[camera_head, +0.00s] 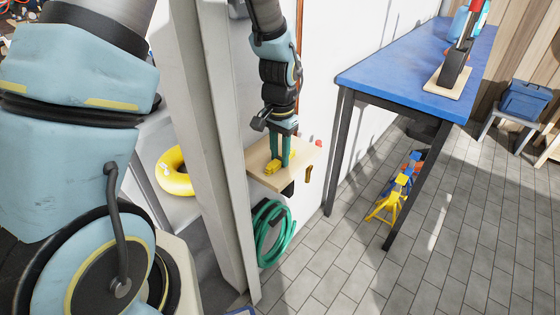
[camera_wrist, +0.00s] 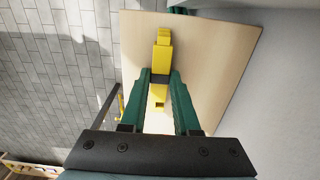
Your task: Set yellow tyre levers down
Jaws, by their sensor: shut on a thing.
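The yellow tyre levers (camera_head: 272,167) are between the green fingers of my gripper (camera_head: 280,166), low over a small light-wood shelf (camera_head: 262,178). In the wrist view the levers (camera_wrist: 162,56) show as a yellow bar with a dark band, and my gripper (camera_wrist: 159,80) is shut on them around that band. The shelf's pale board (camera_wrist: 215,65) lies right below them. I cannot tell whether the levers touch the board. Part of the levers is hidden by the fingers.
A grey post (camera_head: 215,130) stands close left of the shelf. A green coiled hose (camera_head: 268,232) hangs below it. A yellow ring (camera_head: 174,172) is behind the post. Tiled floor is open at lower right.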

